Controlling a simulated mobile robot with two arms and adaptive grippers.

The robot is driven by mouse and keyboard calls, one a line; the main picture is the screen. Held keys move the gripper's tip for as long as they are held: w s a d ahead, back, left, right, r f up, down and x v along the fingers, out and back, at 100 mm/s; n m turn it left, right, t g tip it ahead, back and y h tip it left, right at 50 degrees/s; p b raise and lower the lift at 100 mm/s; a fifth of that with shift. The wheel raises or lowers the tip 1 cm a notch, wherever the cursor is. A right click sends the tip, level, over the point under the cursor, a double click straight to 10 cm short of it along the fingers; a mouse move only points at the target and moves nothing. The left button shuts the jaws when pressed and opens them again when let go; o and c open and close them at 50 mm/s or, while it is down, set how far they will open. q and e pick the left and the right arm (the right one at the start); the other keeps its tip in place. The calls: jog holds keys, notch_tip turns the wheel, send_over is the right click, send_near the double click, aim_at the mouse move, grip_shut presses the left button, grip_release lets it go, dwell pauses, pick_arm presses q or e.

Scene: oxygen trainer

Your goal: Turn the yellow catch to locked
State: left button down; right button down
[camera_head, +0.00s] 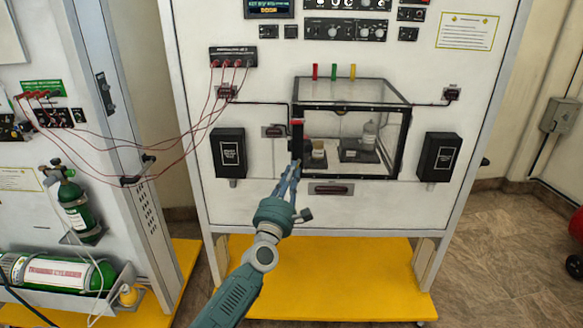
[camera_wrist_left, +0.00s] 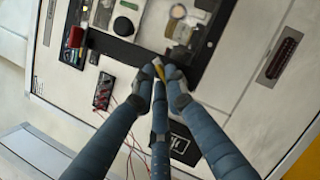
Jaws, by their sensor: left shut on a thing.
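My left gripper (camera_head: 295,170) reaches up to the lower left front corner of a clear case (camera_head: 352,93) with a black frame. In the left wrist view my left gripper (camera_wrist_left: 160,76) has its fingers closed together at the case's black edge. A small yellow piece, which looks like the yellow catch (camera_wrist_left: 158,70), shows between the fingertips, and the gripper is shut on it. The fingers hide much of it, so I cannot tell how it is turned. In the head view the catch is hidden behind the fingers. My right gripper is not in view.
A black box (camera_head: 229,153) hangs left of the case and another black box (camera_head: 440,157) hangs right of it. Red cables (camera_head: 203,118) hang at the left. A red part (camera_head: 297,122) sits on the case's left front edge. The yellow base (camera_head: 330,275) below is clear.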

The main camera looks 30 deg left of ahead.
pick_arm(q)
jog(key=shift+d+m+g+h+p, duration=0.1)
jog(key=shift+m+g+h+p, duration=0.4)
jog(key=shift+m+p, duration=1.2)
jog(key=shift+d+m+g+h+p, duration=0.1)
jog(key=shift+m+g+h+p, duration=0.4)
jog(key=shift+m+p, duration=1.25)
jog(key=shift+d+m+g+h+p, duration=0.1)
jog(key=shift+m+g+h+p, duration=0.2)
jog(key=shift+m+h+p, duration=1.25)
jog(key=shift+m+y+b, duration=0.35)
jog(key=shift+m+y, duration=0.45)
jog(key=shift+y, duration=0.05)
jog(key=shift+f, duration=0.1)
jog(key=c, duration=1.8)
grip_release()
jog(key=shift+s, duration=0.4)
jog(key=s+d, duration=0.2)
jog(key=s, duration=0.9)
